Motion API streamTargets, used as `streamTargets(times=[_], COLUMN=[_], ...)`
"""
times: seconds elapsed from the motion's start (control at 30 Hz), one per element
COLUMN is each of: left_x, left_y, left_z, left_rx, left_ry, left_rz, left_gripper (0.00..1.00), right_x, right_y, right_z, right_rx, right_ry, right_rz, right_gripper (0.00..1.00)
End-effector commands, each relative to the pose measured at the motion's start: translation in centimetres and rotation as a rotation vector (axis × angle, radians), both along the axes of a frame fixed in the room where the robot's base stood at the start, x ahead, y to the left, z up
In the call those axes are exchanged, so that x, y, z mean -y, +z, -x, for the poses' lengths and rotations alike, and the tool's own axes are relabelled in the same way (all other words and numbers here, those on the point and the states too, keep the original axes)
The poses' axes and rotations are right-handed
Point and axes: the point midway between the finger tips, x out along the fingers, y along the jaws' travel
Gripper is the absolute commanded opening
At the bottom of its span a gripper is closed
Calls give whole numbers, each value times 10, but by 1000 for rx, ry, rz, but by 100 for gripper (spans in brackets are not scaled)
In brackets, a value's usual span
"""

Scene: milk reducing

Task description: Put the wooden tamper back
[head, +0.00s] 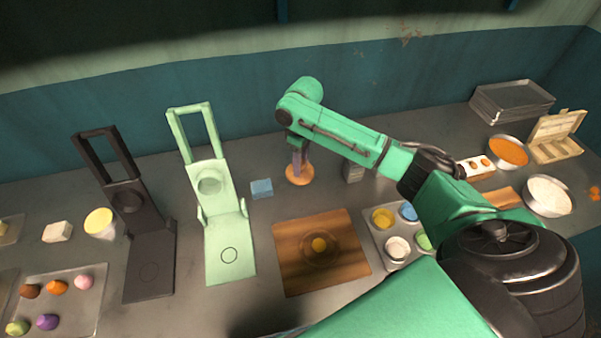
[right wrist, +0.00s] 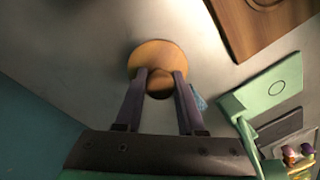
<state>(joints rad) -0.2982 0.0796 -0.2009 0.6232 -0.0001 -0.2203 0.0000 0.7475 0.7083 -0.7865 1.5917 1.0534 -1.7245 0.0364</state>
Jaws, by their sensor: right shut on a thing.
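The wooden tamper (head: 300,178) stands on the grey counter behind the wooden board, with its round orange-brown base down. In the right wrist view the tamper (right wrist: 143,58) shows its round disc and a knob between my fingers. My right gripper (head: 299,160) reaches down from above and is shut on the tamper's upper part. In the right wrist view both fingertips (right wrist: 161,80) flank the knob. The base looks to be on or very close to the counter; I cannot tell exactly. My left gripper is not in view.
A blue block (head: 261,188) lies just left of the tamper, and a grey box (head: 353,171) stands to its right. The wooden board (head: 295,272) is in front. A pale green press (head: 230,252) and a dark press (head: 150,265) stand left. A tray of cups (head: 374,222) is right.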

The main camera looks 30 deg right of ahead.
Motion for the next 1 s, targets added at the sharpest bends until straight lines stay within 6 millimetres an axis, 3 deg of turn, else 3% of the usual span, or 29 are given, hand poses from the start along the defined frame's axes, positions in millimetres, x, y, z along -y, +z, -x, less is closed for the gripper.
streamTargets(times=[0.3,0.6,0.63,0.7,1.0], left_x=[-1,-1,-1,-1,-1], left_y=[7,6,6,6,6], left_z=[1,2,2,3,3], left_rx=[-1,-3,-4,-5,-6], left_ry=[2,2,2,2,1], left_rz=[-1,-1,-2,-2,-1], left_gripper=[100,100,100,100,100], right_x=[0,0,0,0,0], right_y=[-51,-54,-54,-54,-52], right_z=[0,-1,-1,-1,-1], right_rx=[1,2,3,2,3], right_ry=[1,0,0,0,0], right_rz=[0,0,-1,0,1], right_gripper=[0,0,50,68,68])
